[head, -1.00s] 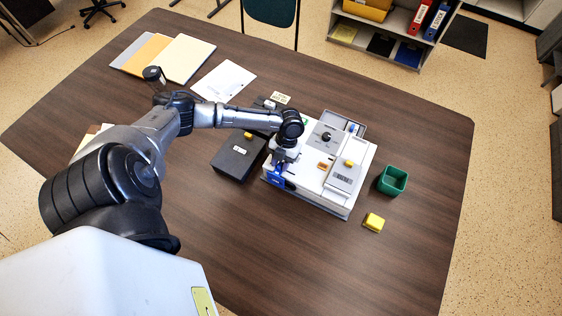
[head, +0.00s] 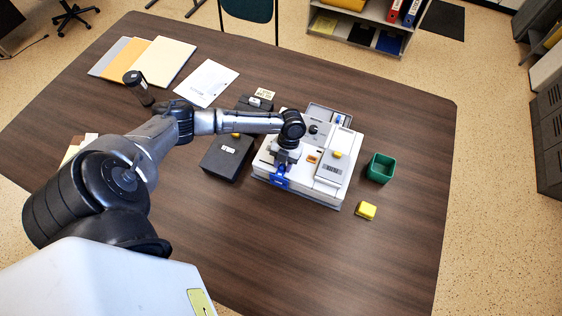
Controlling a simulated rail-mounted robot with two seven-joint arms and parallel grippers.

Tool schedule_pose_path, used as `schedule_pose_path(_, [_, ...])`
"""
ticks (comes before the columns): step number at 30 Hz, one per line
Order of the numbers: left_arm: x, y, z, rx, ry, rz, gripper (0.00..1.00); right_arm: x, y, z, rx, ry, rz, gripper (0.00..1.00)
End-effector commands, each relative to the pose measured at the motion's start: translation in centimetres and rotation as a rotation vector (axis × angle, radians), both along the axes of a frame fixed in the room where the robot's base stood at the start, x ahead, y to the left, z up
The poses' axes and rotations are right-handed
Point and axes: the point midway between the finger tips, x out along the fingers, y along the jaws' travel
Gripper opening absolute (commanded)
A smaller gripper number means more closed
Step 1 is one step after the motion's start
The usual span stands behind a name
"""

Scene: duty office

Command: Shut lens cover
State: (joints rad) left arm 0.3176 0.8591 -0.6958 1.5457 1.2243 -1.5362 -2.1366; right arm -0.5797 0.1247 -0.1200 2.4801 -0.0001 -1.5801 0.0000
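A white machine (head: 262,166) stands on the table, with a tray bay at its back and a raised grey lid (head: 329,174) with a yellow knob (head: 337,154) at its right. I cannot tell for certain which part is the lens cover. My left gripper (head: 280,179) points down at the machine's front left part. Blue shows at its end, and its fingertips and whatever is under them are hard to make out. The wrist hides part of the machine's top. A black knob (head: 313,130) stands behind the wrist. My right gripper is out of the frame.
A green open bin (head: 381,168) and a yellow block (head: 366,211) stand right of the machine. Dark boxes (head: 226,160) stand at its left, partly under my forearm. Papers (head: 208,83) and folders (head: 164,62) lie at the back left. The front right of the table is bare.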

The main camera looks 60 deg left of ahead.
Motion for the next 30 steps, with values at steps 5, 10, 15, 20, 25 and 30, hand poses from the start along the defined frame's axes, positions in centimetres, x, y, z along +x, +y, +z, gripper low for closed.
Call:
schedule_pose_path(5, [0.1,-0.1,0.1,-0.002,-0.003,-0.001,0.43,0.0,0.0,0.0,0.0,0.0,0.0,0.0])
schedule_pose_path(10, [0.1,-0.1,0.0,-0.002,-0.002,-0.001,0.43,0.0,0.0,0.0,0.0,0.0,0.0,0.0])
schedule_pose_path(15, [0.1,0.0,0.2,0.0,-0.002,-0.001,0.43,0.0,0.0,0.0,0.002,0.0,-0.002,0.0])
schedule_pose_path(20, [0.6,0.4,1.6,-0.001,-0.005,-0.001,0.43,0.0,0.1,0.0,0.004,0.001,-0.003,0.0])
schedule_pose_path(25, [1.6,1.1,4.6,-0.001,-0.004,-0.002,0.43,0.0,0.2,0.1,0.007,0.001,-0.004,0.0])
schedule_pose_path(30, [2.7,1.8,7.7,-0.001,-0.005,-0.001,0.43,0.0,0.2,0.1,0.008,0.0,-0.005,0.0])
